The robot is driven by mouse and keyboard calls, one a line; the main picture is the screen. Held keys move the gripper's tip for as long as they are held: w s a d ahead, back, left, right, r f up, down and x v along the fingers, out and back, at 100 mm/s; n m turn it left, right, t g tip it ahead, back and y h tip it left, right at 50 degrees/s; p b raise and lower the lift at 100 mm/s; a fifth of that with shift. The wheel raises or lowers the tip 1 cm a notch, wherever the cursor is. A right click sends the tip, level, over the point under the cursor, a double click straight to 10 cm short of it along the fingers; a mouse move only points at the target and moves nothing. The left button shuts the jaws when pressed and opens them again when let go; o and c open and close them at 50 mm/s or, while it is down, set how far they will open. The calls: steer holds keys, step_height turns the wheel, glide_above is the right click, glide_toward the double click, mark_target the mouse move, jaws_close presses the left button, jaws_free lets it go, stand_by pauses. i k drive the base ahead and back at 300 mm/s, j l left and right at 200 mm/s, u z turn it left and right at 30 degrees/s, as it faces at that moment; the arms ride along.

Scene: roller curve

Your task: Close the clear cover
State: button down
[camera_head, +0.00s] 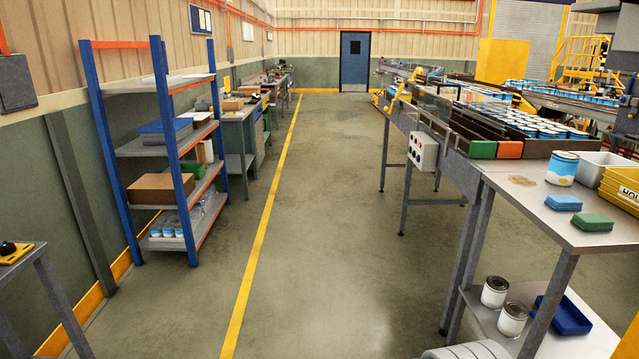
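A roller conveyor line (455,155) with dark side rails runs away from me on the right. What looks like a clear panel (432,104) stands on its left side, behind the control box. It is small and dim here, and I cannot tell whether it is the cover or whether it is open. My gripper is not in view.
A control box (423,152) with buttons hangs on the conveyor's side. A steel table (540,210) at right holds a can (563,168), sponges and bins. A blue-posted shelf (130,148) stands at left. The floor (325,220) between is clear, up to a blue door (355,62).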

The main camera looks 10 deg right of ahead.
mark_target(437, 106)
steer(key=i+j+z, duration=0.2)
steer(key=i, duration=1.25)
steer(key=i+z, duration=0.3)
steer(key=i, duration=0.45)
steer(key=i+z, duration=0.35)
steer(key=i, duration=0.35)
steer(key=i+z, duration=0.35)
steer(key=i, duration=0.15)
steer(key=i+j+z, duration=0.35)
steer(key=i, duration=0.15)
steer(key=i+l, duration=0.05)
steer(key=l, duration=0.05)
